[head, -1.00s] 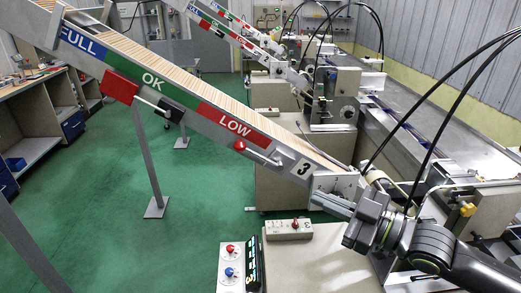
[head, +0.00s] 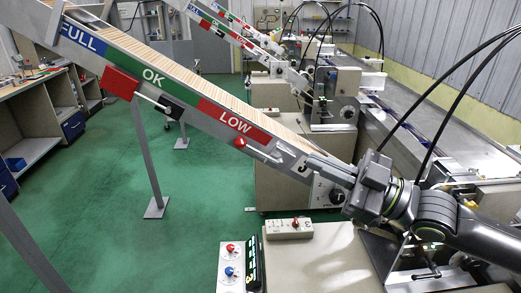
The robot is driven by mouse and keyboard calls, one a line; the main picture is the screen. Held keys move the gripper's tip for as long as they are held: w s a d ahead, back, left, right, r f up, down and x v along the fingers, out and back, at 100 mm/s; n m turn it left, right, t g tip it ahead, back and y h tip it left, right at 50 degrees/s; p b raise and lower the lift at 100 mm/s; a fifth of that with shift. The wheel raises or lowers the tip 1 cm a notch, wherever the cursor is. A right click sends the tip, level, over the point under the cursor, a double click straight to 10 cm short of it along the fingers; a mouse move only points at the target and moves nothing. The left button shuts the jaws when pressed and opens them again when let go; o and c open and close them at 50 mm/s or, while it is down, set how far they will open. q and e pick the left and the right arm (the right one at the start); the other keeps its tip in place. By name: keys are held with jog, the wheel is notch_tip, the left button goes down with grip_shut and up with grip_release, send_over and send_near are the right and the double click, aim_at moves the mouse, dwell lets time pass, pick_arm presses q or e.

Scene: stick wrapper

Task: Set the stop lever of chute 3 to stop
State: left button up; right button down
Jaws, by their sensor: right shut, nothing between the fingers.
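Chute 3 (head: 185,95) slopes down from upper left to the middle right, filled with pale sticks and marked FULL, OK and LOW on its side. Its lever has a red knob (head: 240,143) below the LOW label, with its arm running right and down along the chute's side. My right gripper (head: 287,152) is shut and empty. Its fingers lie along the lower end of the chute, with the tips close to the right end of the lever; I cannot tell whether they touch. My left gripper is out of view.
A button box (head: 231,267) and a small switch box (head: 289,228) are below. More chutes stand behind. The green floor (head: 110,200) left of the chute is mostly clear.

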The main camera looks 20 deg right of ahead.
aim_at(260, 152)
jog(key=shift+w+f+b+x, duration=0.2)
jog(key=shift+f+b+x, duration=0.25)
jog(key=shift+b+x, duration=1.1)
jog(key=shift+w+f+b+x, duration=0.2)
jog(key=shift+f+b+x, duration=0.4)
jog(key=shift+x, duration=1.75)
jog(key=shift+w+f+b+x, duration=0.25)
jog(key=shift+b+x, duration=0.95)
jog(key=shift+x, duration=0.8)
jog(key=shift+d, duration=0.2)
